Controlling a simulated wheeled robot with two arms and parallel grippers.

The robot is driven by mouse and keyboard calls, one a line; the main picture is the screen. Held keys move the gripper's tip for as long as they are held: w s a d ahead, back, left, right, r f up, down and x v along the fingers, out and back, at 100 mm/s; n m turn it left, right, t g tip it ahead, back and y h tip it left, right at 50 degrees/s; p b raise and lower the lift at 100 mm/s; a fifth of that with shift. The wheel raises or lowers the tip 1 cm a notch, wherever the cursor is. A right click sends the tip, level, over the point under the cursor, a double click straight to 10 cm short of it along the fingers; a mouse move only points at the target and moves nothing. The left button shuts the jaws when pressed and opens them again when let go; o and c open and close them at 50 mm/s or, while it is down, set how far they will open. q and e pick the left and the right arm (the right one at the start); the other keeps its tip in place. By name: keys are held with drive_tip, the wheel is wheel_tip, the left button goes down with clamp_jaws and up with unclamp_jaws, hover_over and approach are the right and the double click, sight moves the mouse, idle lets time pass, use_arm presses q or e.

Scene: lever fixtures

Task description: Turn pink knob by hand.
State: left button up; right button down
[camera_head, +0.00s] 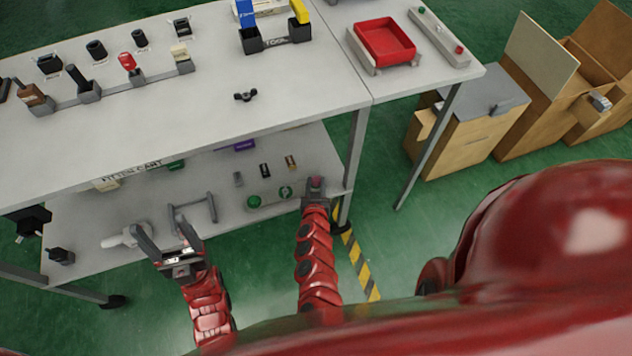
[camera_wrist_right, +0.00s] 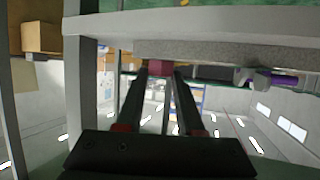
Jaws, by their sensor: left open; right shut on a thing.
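The pink knob (camera_head: 316,182) is at the right end of the cart's lower shelf, by the leg. My right gripper (camera_head: 315,190) is at the knob, and its fingers are shut on it. In the right wrist view the pink knob (camera_wrist_right: 157,67) shows between the two fingertips (camera_wrist_right: 160,72), under the shelf edge. The fingers hide part of the knob, so its turn angle cannot be read. My left gripper (camera_head: 163,232) is open and empty in front of the lower shelf, to the left.
Wooden boxes (camera_head: 465,135) stand at the right.

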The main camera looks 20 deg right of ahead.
drive_tip(key=shift+f, duration=0.1)
drive_tip(key=c, duration=0.8)
unclamp_jaws()
drive_tip(key=shift+s, duration=0.1)
drive_tip(key=shift+s+a+r+p, duration=0.2)
drive_tip(key=shift+s+r+p, duration=0.05)
drive_tip(key=shift+s+p, duration=0.05)
drive_tip(key=p+v, duration=0.8)
drive_tip(key=v, duration=0.8)
drive_tip(key=shift+s+r, duration=0.1)
drive_tip(key=shift+s, duration=0.15)
